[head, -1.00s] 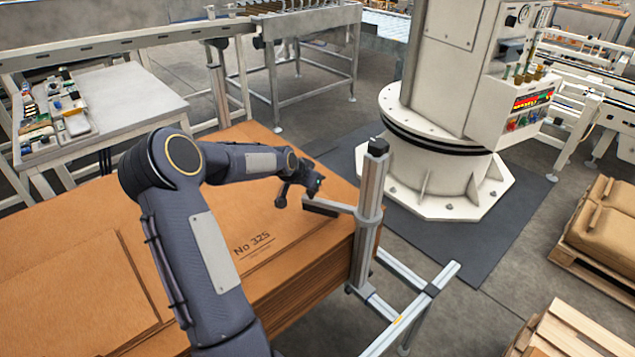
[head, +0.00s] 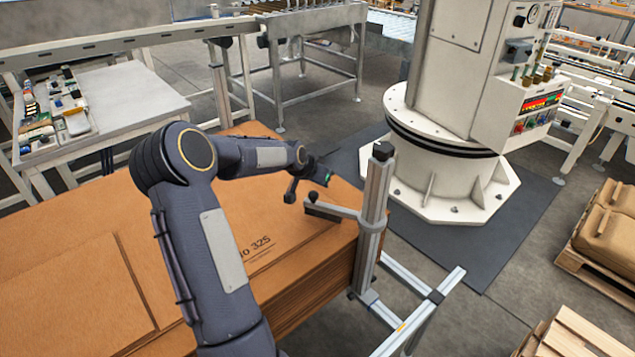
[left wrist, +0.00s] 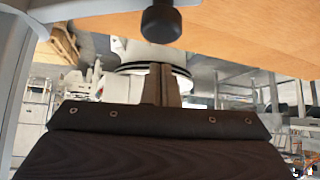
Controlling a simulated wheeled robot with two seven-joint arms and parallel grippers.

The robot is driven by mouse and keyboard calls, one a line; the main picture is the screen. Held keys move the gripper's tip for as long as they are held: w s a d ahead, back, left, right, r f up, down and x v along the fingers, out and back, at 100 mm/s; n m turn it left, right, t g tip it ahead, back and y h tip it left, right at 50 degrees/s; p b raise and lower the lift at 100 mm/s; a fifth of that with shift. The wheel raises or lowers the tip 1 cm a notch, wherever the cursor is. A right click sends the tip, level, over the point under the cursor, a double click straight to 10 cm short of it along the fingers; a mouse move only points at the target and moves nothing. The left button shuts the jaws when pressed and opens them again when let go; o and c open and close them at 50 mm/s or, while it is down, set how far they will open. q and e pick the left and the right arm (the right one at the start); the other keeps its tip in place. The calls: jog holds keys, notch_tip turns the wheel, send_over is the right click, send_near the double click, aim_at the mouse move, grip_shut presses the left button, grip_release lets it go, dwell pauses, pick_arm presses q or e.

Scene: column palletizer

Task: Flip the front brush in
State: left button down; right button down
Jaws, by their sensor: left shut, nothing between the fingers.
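The front brush (head: 322,211) is a dark bar on a short grey arm that sticks out leftward from an upright metal post (head: 373,205). It lies over the right edge of the cardboard stack. My left gripper (head: 327,179) is just above and behind the brush, with a small visible gap between them. Its closed fingers (left wrist: 161,86) show in the left wrist view and hold nothing. The brush cannot be made out clearly in the left wrist view. My right gripper is not in view.
The cardboard stack (head: 70,285) fills the lower left under my arm. A grey frame (head: 425,305) joins the post's foot. The white column machine (head: 445,130) stands behind on a dark mat (head: 505,240). Pallets (head: 580,335) lie at the right.

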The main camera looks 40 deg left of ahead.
pick_arm(q)
jog(key=v, duration=0.7)
jog(key=shift+d+r, duration=0.15)
jog(key=shift+r, duration=0.05)
jog(key=v, duration=0.2)
jog(key=shift+s+d+r, duration=0.1)
jog(key=shift+d+r, duration=0.05)
jog(key=shift+r, duration=0.1)
jog(key=s+d+r+m+g+h, duration=0.1)
jog(key=s+d+r, duration=0.15)
jog(key=d, duration=0.65)
jog(key=s+d+r+g+h, duration=0.1)
jog(key=s+d, duration=0.3)
jog(key=d, duration=0.5)
jog(key=s+d+f+n+h, duration=0.1)
jog(key=s+d+f+h, duration=0.2)
jog(key=s+d, duration=1)
jog(key=s, duration=0.3)
jog(key=shift+s+g, duration=0.3)
jog(key=shift+s, duration=0.05)
